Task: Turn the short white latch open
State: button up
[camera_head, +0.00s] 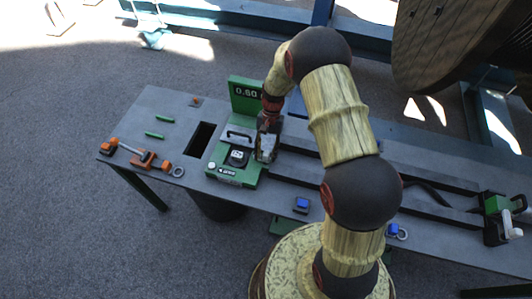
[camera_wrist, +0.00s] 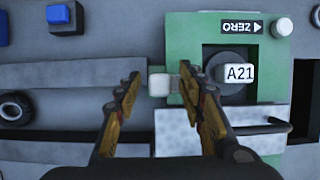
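The short white latch (camera_wrist: 159,84) is a small pale block on a grey stub, at the left edge of the green counter unit (camera_wrist: 187,45) in the wrist view. My gripper (camera_wrist: 159,82) is open, with one finger on each side of the latch. A small gap shows on the left of the block; contact on the right and the height of the fingertips are unclear. In the head view my gripper (camera_head: 266,143) is down at the right side of the green unit (camera_head: 232,175). There I cannot make out the latch.
A mottled grey plate (camera_wrist: 180,133) lies close to the fingers. The unit carries a white button (camera_wrist: 281,27), a black handle (camera_head: 240,134) and an upright green display (camera_head: 246,96). Grey rails run right along the bench (camera_head: 155,105). A blue-topped block (camera_head: 302,204) sits in front.

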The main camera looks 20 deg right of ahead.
jog(key=v, duration=1.2)
jog(key=shift+w, duration=0.1)
dwell(0.4)
jog(key=s+a+r+n+t+h+b, duration=0.1)
jog(key=s+r+n+t+b, duration=0.2)
jog(key=s+r, duration=0.7)
jog(key=s+a+r+n+t+h+b, duration=0.1)
jog(key=s+r+n+t+b, duration=0.3)
jog(key=s+r, duration=0.6)
jog(key=s+t, duration=0.2)
jog(key=s, duration=0.3)
jog(key=shift+s+a+h+b, duration=0.3)
jog(key=shift+a+b, duration=0.1)
jog(key=shift+r, duration=0.2)
jog(key=shift+c, duration=0.2)
